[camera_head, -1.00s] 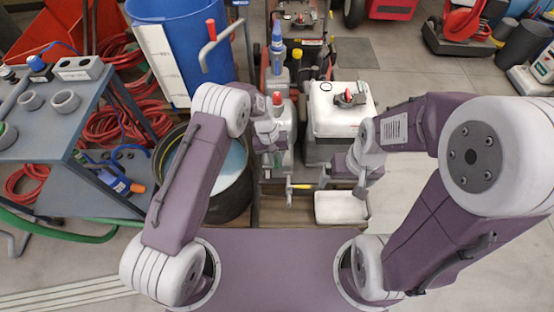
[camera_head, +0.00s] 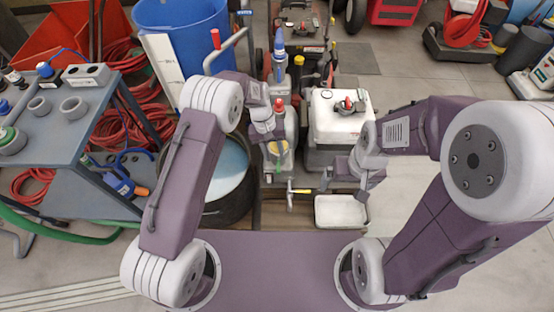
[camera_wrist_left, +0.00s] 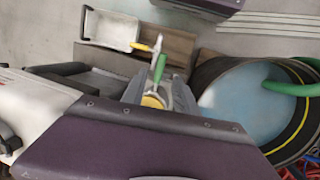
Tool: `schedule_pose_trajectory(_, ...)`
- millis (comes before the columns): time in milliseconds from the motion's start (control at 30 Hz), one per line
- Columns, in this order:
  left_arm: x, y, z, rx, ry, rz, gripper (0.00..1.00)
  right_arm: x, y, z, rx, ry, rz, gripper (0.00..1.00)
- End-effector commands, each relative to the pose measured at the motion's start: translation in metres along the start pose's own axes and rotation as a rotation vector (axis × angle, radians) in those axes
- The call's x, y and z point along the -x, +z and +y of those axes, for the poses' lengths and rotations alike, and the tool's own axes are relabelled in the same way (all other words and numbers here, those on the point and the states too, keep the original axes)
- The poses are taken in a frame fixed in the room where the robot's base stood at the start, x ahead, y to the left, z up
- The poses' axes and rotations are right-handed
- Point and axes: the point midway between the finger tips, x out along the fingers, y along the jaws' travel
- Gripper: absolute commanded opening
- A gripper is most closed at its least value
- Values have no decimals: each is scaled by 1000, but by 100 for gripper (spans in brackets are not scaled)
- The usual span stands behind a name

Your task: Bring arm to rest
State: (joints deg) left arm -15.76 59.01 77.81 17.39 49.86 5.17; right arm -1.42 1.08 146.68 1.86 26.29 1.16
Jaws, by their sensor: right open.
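My left gripper (camera_head: 272,142) hangs over the narrow machine in the middle of the head view. In the left wrist view, grey finger parts (camera_wrist_left: 183,100) lie beside a yellow disc (camera_wrist_left: 152,101) and a green stem (camera_wrist_left: 162,64). The yellow and green piece (camera_head: 276,148) also shows at the left gripper in the head view. I cannot tell whether the fingers hold it or it lies beyond them. My right gripper (camera_head: 345,187) is open and empty beside the white tray (camera_head: 341,212), which also shows in the left wrist view (camera_wrist_left: 112,28).
A white-topped machine (camera_head: 340,118) stands between my arms. A black-rimmed tub (camera_head: 236,205) is close by my left arm. A grey cart (camera_head: 40,130) with rings stands at the left. A yellow-handled tool (camera_head: 299,190) lies near the tray.

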Motion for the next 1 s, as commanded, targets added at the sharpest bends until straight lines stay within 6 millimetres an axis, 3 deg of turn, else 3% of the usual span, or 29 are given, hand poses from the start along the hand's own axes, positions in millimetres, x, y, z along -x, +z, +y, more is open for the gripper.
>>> schedule_pose_trajectory(100,11,0,0,0,0,1,35,4,0,0,0,0,0,96)
schedule_pose_trajectory(667,13,-2,-2,6,1,3,35,3,0,0,0,0,0,96)
schedule_pose_trajectory(767,41,-15,-3,15,19,59,35,4,0,0,0,0,0,96)
schedule_pose_trajectory(833,81,-22,-6,29,37,123,35,4,0,0,0,0,0,96)
schedule_pose_trajectory(900,119,-10,-20,51,36,164,35,3,0,0,0,0,0,96)
schedule_pose_trajectory(1000,155,21,-47,75,11,213,35,3,0,0,0,0,0,96)
